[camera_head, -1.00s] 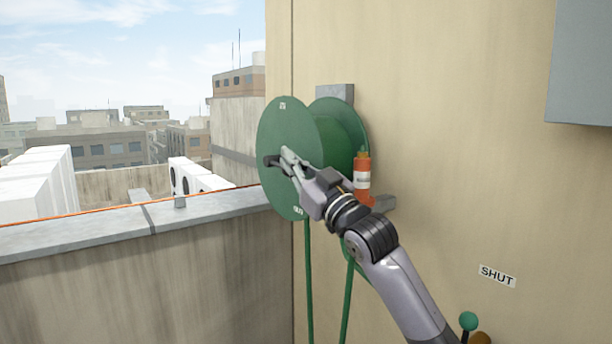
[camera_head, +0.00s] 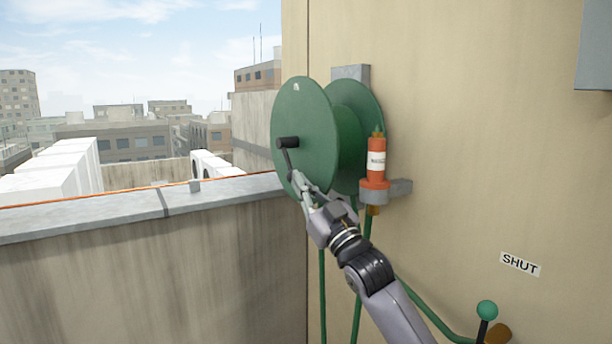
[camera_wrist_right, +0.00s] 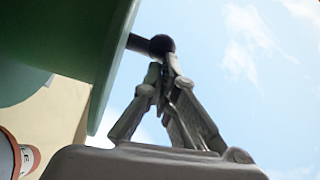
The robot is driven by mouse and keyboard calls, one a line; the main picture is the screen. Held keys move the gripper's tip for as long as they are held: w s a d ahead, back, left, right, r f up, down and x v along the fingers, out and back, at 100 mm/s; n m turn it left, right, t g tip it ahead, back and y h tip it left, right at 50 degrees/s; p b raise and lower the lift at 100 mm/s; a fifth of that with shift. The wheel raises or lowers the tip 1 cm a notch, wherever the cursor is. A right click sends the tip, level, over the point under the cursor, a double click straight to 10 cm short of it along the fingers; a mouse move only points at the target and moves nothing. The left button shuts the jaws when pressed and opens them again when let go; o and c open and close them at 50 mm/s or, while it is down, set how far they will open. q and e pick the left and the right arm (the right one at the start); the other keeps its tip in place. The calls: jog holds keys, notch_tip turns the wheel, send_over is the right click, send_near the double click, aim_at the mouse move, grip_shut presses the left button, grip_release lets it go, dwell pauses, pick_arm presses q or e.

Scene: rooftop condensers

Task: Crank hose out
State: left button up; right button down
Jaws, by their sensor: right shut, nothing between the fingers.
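The green hose reel (camera_head: 303,115) is mounted on the beige wall. A black crank (camera_head: 288,143) sticks out from the middle of its front disc, and a thin dark arm runs down from it toward my right gripper (camera_head: 300,184). My right gripper is at the lower part of the disc, fingers together and empty. In the right wrist view, the closed fingertips (camera_wrist_right: 164,66) are just below a dark rounded crank end (camera_wrist_right: 160,45); I cannot tell whether they touch it. Green hose (camera_head: 322,290) hangs below the reel. My left gripper is not in view.
A green-knobbed lever (camera_head: 487,311) and a "SHUT" label (camera_head: 520,264) are at lower right. A concrete parapet (camera_head: 130,212) is at left, with white units (camera_head: 60,170) beyond.

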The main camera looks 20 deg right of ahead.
jog(key=shift+w+a+f, duration=0.1)
jog(key=shift+w+f, duration=0.55)
jog(key=shift+f, duration=0.15)
jog(key=shift+w, duration=0.1)
